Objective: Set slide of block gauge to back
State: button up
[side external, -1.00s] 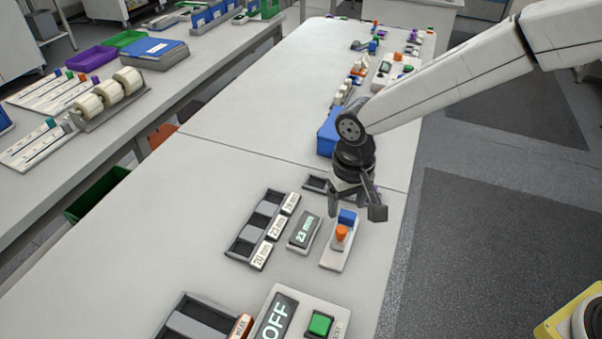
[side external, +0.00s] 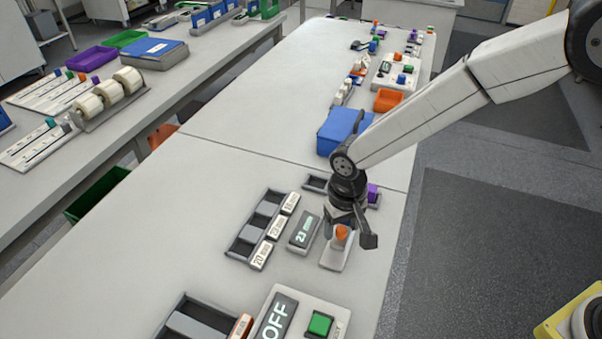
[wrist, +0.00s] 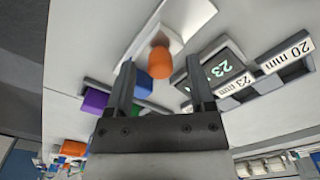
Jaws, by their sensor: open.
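The gauge display (side external: 304,231) reads 23 mm and also shows in the wrist view (wrist: 222,70). Right of it in the side view lies a white base (side external: 333,259) with an upright orange knob (side external: 341,232). In the wrist view the orange knob (wrist: 159,63) appears between my finger tips, with a blue block (wrist: 142,84) beside it. In the side view my gripper mostly hides the blue block. My gripper (side external: 349,229) is open and low over the base, its fingers spread to either side of the knob. Contact cannot be told.
A dark slotted holder (side external: 246,243) with mm labels lies left of the display. An OFF unit with a green button (side external: 319,324) is at the front. A blue box (side external: 338,130), orange tray (side external: 387,99) and purple block (side external: 373,192) stand farther back. The table's left side is clear.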

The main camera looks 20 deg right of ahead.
jog(key=shift+f, duration=0.6)
jog(key=shift+c, duration=0.2)
grip_shut()
dwell(1.0)
